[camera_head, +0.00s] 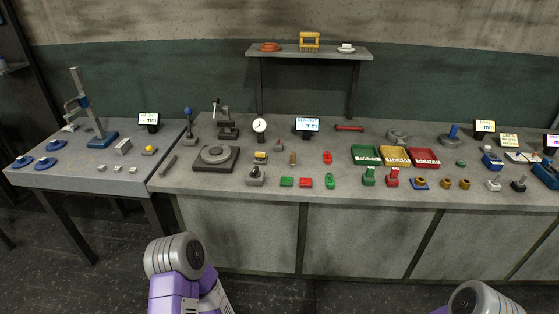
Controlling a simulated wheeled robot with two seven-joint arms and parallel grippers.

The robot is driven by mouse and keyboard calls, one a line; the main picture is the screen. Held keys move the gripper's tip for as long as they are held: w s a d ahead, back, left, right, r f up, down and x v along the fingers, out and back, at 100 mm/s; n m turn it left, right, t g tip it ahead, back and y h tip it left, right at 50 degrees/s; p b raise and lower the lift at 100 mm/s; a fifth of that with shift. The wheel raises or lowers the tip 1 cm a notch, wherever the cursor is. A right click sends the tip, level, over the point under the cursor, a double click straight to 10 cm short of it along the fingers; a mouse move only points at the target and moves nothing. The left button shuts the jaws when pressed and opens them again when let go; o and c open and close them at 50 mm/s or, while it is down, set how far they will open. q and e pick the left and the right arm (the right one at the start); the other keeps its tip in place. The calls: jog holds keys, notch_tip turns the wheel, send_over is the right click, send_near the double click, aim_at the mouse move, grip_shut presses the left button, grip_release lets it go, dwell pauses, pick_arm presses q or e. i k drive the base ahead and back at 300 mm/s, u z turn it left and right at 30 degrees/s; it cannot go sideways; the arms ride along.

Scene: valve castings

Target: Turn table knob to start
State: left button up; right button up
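A round grey turntable disc (216,154) sits on a dark square base (204,166) at the left of the long grey bench. A small grey block with a dark knob on top (255,174) stands to the right of that base. Neither gripper is in view.
A dial gauge (259,126) and a display (306,125) stand behind the turntable. Green, yellow and red trays (424,166) lie right of centre. Several small parts crowd the bench front. A side table (75,177) stands left. A wall shelf (290,53) hangs above.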

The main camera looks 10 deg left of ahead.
aim_at(255, 174)
jog(key=u, duration=0.05)
jog(key=i, duration=0.85)
jog(key=u, duration=0.6)
